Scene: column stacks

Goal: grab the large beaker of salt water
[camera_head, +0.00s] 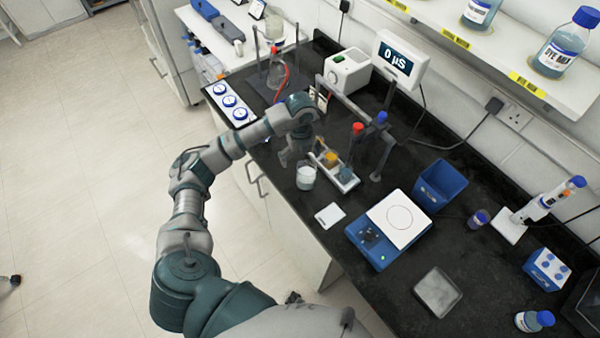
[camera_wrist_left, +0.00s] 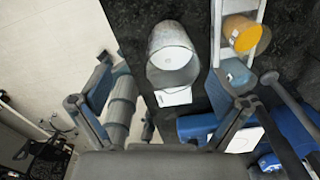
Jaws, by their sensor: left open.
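A clear beaker with whitish contents (camera_head: 306,176) stands upright on the black bench near its front edge. It also shows in the left wrist view (camera_wrist_left: 172,52), ahead of my left gripper. My left gripper (camera_head: 284,158) is open, just behind and to the left of the beaker in the head view. In the left wrist view its fingers (camera_wrist_left: 165,112) are spread to either side, with the beaker beyond them and nothing held. I cannot tell the exact gap to the beaker. My right gripper is not in view.
A white rack with an orange-capped vial (camera_head: 330,158) stands close beside the beaker. A white card (camera_head: 330,215) lies in front. A blue and white balance (camera_head: 385,240) and blue bin (camera_head: 440,185) stand to the right. A grey frame (camera_head: 352,105) rises behind the rack.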

